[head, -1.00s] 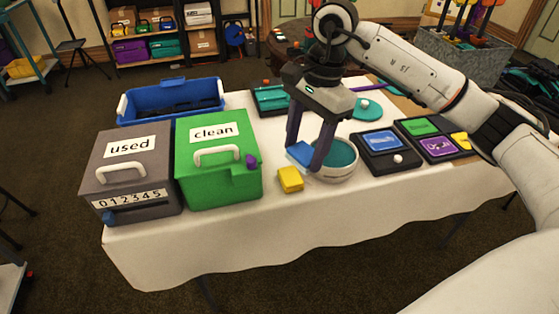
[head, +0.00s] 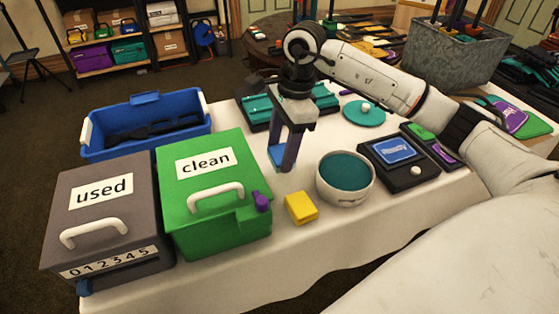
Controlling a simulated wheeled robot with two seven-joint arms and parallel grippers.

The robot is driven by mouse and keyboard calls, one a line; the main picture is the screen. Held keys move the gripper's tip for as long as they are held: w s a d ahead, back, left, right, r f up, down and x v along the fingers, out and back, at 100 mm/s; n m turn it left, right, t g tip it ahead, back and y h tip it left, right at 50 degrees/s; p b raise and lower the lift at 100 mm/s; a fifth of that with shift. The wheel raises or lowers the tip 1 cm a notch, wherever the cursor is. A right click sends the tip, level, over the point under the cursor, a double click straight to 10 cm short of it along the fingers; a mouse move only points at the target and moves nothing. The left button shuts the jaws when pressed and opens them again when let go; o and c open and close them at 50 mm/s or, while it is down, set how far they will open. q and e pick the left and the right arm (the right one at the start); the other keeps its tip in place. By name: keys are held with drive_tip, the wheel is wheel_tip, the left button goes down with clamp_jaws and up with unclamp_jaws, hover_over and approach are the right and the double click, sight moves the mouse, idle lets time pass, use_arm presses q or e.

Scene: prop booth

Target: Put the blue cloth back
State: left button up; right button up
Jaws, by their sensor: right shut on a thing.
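My right gripper (head: 283,158) is shut on the blue cloth (head: 276,156), a small flat blue piece mostly hidden between the fingers. It is just right of the green box labelled "clean" (head: 222,195) and behind the yellow block (head: 300,207). The grey box labelled "used" (head: 104,215) stands left of the green one. Both boxes have white handles, and their insides are hidden. The white bowl (head: 345,196) with teal content is right of the gripper, apart from it. My left gripper is out of view.
A blue tub (head: 146,147) with dark contents stands behind the boxes. A teal case (head: 256,111) lies behind the gripper. A dark tray with a blue panel (head: 397,168) and a teal disc (head: 364,119) are at the right. The white tablecloth's front strip (head: 330,244) is clear.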

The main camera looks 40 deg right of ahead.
sight(282, 153)
drive_tip(key=shift+f, duration=2.15)
drive_tip(key=o, duration=1.3)
drive_tip(key=shift+r, duration=0.1)
drive_tip(key=r, duration=0.4)
drive_tip(key=d+r, duration=0.1)
drive_tip(key=r, duration=0.3)
drive_tip(key=s+r, duration=0.1)
drive_tip(key=r, duration=0.3)
drive_tip(key=shift+d, duration=0.3)
